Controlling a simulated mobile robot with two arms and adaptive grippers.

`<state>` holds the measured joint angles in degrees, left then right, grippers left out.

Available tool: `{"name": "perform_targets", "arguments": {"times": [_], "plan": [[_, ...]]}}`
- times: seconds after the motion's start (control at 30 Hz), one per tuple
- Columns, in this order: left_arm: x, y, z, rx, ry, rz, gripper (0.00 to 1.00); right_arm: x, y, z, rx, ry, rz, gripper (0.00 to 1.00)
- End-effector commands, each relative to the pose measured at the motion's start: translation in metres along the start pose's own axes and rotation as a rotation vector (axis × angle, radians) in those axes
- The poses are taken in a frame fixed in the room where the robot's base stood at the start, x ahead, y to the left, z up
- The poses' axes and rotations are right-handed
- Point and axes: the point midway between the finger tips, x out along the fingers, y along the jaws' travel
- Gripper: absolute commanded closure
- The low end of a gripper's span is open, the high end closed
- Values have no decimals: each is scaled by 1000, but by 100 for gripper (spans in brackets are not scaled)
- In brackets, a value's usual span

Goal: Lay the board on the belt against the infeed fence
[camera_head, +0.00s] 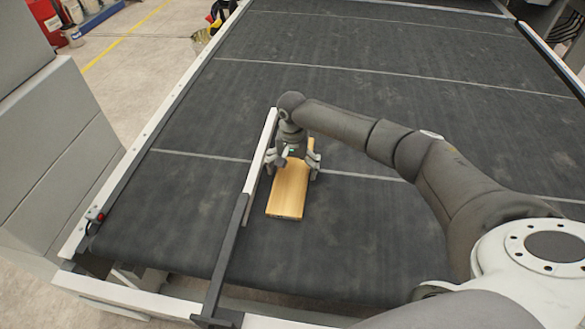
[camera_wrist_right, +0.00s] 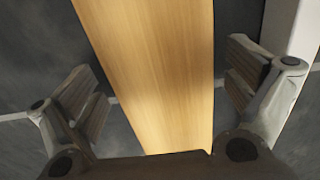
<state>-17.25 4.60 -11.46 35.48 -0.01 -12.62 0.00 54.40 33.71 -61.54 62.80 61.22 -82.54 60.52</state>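The board (camera_head: 288,192) is a light wooden plank lying flat on the dark belt (camera_head: 350,240), just right of the infeed fence (camera_head: 262,152), a white bar on a dark bracket. A strip of belt shows between board and fence, and the two look slightly out of line. My right gripper (camera_head: 296,168) is low over the board's far part. In the right wrist view the board (camera_wrist_right: 160,70) runs between the open fingers (camera_wrist_right: 165,95), with gaps on both sides, wider on the left. The fence (camera_wrist_right: 292,30) shows beyond the right finger. My left gripper is out of view.
Grey machine housings (camera_head: 60,150) stand left of the belt.

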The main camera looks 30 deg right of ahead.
Motion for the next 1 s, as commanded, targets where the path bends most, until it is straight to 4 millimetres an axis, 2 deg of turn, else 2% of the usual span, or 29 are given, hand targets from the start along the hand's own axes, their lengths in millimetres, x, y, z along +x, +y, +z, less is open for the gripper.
{"name": "perform_targets", "arguments": {"times": [0.37, 0.47, 0.8, 1.0], "plan": [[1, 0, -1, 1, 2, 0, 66, -6, 0, 0, 1, 0, 0, 0], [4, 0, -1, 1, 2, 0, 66, -20, 0, -1, 0, 1, -2, 0], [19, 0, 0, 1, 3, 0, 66, -92, -1, -1, -1, 3, -3, 0], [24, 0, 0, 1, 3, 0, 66, -117, 0, 0, 0, 1, -1, 0]]}}
